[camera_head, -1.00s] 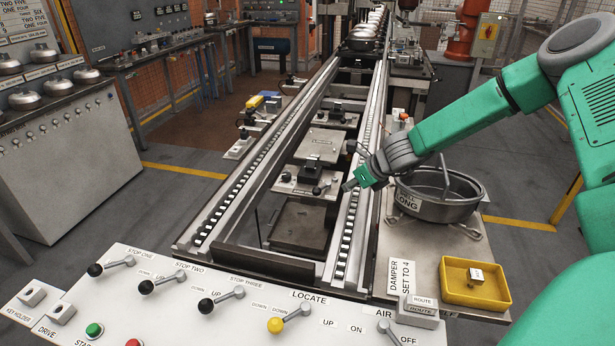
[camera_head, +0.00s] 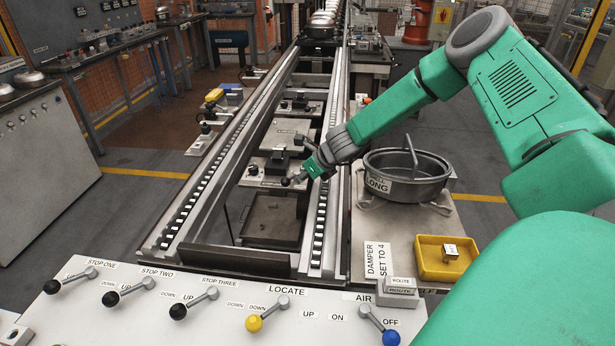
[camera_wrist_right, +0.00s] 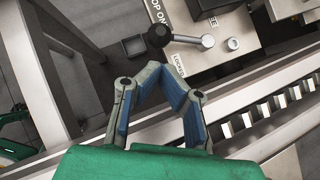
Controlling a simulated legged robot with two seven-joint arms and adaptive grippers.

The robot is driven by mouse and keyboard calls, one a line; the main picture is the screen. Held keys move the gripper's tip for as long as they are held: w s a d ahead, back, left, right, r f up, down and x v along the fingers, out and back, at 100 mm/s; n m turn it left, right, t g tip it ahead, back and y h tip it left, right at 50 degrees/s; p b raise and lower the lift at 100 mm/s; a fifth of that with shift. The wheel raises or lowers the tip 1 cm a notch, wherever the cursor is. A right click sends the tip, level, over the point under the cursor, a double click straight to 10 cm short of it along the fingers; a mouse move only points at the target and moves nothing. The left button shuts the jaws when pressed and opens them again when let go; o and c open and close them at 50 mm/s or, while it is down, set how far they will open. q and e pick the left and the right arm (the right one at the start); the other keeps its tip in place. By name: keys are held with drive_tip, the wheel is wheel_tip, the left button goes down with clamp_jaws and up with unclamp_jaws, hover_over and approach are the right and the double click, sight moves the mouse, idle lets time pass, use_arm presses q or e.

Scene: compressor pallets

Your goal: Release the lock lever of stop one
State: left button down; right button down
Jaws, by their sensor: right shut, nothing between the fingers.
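In the wrist view a lever with a black ball (camera_wrist_right: 159,36) and a grey arm lies on a pale plate. Its labels read "STOP ON", cut off, and "LOCKED". In the head view the lever's black ball (camera_head: 286,182) shows small on the stop plate between the rails. My right gripper (camera_head: 304,178) is just right of the ball in the head view. In the wrist view my right gripper (camera_wrist_right: 162,71) has its blue-padded fingers closed together with nothing between them. Its tips appear just below the ball in the picture; contact cannot be told. My left gripper is out of view.
The right conveyor rail (camera_head: 322,220) with rollers runs beside the lever. A round pan (camera_head: 410,178) and a yellow tray (camera_head: 446,258) stand on the right bench. The front console (camera_head: 215,318) has several levers, including a separate one marked STOP ONE (camera_head: 72,280).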

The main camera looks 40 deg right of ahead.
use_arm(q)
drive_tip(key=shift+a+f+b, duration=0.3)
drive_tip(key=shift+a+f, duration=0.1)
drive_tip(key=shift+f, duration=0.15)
use_arm(e)
drive_tip(key=x, duration=0.3)
drive_tip(key=shift+w+a+f, duration=0.15)
drive_tip(key=shift+w+a, duration=0.15)
drive_tip(key=shift+a, duration=0.1)
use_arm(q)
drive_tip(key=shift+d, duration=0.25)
use_arm(e)
drive_tip(key=shift+d+f, duration=0.1)
drive_tip(key=shift+d, duration=0.1)
